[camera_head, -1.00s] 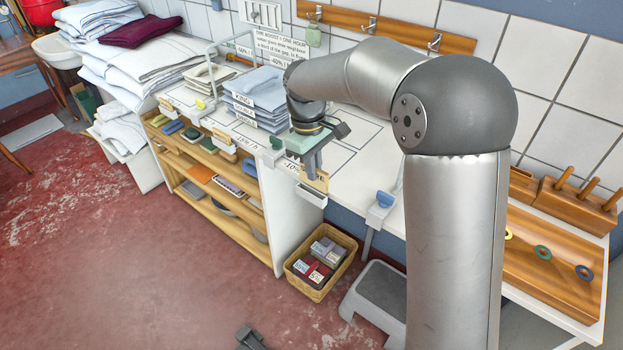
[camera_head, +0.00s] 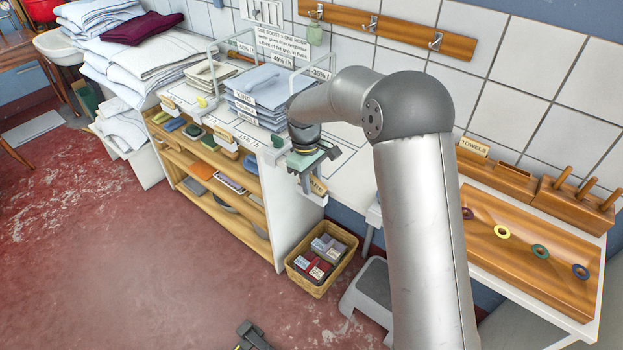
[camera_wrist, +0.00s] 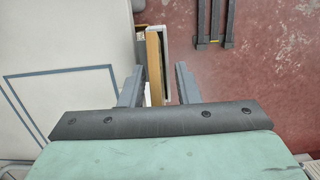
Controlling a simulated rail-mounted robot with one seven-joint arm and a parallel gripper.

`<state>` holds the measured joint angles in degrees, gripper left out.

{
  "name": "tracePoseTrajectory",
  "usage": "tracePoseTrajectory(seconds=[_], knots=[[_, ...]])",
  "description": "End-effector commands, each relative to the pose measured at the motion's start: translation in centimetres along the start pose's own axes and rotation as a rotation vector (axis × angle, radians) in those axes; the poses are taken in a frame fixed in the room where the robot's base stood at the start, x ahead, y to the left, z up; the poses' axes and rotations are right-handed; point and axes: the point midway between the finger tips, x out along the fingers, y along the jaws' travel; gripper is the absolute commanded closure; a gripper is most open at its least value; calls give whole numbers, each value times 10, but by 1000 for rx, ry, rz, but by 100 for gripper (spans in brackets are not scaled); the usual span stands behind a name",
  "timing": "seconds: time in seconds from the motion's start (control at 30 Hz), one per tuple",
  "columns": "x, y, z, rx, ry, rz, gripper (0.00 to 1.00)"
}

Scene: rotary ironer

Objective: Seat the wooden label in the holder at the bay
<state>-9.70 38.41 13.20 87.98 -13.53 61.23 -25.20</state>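The wooden label (camera_head: 318,186) is at the front edge of the bay, at the white holder (camera_head: 316,198). In the wrist view the label (camera_wrist: 155,65) shows edge-on as a narrow tan strip, with a white part of the holder beside it. How deep it sits in the holder cannot be told. My gripper (camera_head: 308,178) is just above and beside the label in the head view. In the wrist view my gripper (camera_wrist: 158,88) has its two fingers spread apart, with the label's line in the gap and clear space on both sides. No contact is visible.
Folded linen stacks (camera_head: 258,95) with labels stand on the counter to the left. A basket of small boxes (camera_head: 321,262) is on the floor below, beside a grey step stool (camera_head: 370,292). A wooden tray with coloured rings (camera_head: 530,250) is at right.

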Motion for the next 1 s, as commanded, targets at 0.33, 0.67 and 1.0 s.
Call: tracePoseTrajectory(seconds=[0.33, 0.67, 1.0], knots=[[-6, 1, 0, 0, 3, 3, 70], [-66, 1, -1, 1, 8, 6, 70], [-118, 1, 0, 0, 4, 3, 65]])
